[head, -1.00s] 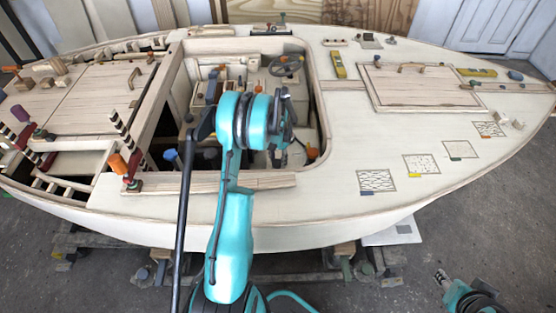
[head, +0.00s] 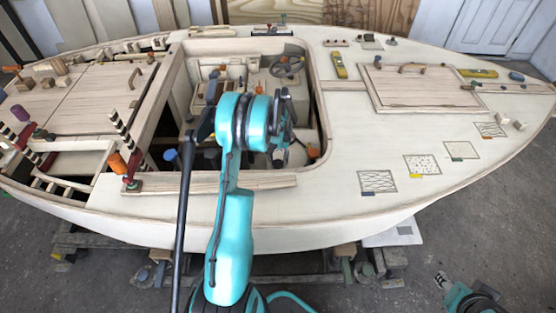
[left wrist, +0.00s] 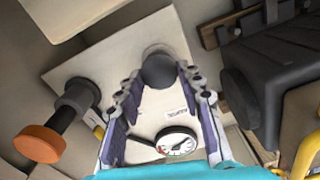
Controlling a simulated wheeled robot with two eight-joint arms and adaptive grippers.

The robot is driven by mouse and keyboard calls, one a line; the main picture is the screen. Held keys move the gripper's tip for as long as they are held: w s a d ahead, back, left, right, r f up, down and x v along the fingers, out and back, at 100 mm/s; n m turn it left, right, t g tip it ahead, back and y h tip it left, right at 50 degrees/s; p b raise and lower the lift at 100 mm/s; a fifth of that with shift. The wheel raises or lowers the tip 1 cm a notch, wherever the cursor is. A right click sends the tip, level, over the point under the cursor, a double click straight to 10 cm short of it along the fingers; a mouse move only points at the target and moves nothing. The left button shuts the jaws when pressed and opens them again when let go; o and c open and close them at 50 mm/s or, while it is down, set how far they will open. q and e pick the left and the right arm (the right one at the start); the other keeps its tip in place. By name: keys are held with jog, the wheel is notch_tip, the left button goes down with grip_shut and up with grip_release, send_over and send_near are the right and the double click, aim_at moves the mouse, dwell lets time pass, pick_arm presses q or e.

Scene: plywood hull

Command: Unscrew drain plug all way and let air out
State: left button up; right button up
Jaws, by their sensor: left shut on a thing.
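In the left wrist view, my left gripper (left wrist: 158,82) is shut on a dark grey round knob, which I take for the drain plug (left wrist: 160,69). The knob sits between the fingertips, in front of a pale panel (left wrist: 75,66). How far it is unscrewed cannot be told. A round white gauge (left wrist: 178,141) shows between the fingers, nearer the palm; its reading is too small to tell. My right gripper (head: 441,281) hangs at the lower right, empty, away from the hull.
In the left wrist view, an orange-ended dark handle (left wrist: 40,143) stands left of the gripper and a black ribbed block (left wrist: 265,85) close on its right. In the head view, the cockpit coaming (head: 222,182) borders my arm, with a steering wheel (head: 287,66) beyond.

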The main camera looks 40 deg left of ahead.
aim_at(278, 162)
pick_arm(q)
jog(key=o, duration=1.2)
jog(key=shift+c, duration=0.2)
notch_tip(278, 162, up, 12)
jog(key=shift+d, duration=0.1)
jog(key=s+d+r+m+t, duration=0.2)
jog(key=s+d+r, duration=0.1)
jog(key=d+r, duration=0.6)
jog(key=s+d+r+m+t, duration=0.2)
jog(key=s+d+t, duration=0.3)
jog(key=s+d, duration=1)
jog(key=d+m, duration=0.1)
jog(key=d, duration=0.2)
jog(key=shift+s+r+m, duration=0.25)
jog(key=shift+m, duration=0.05)
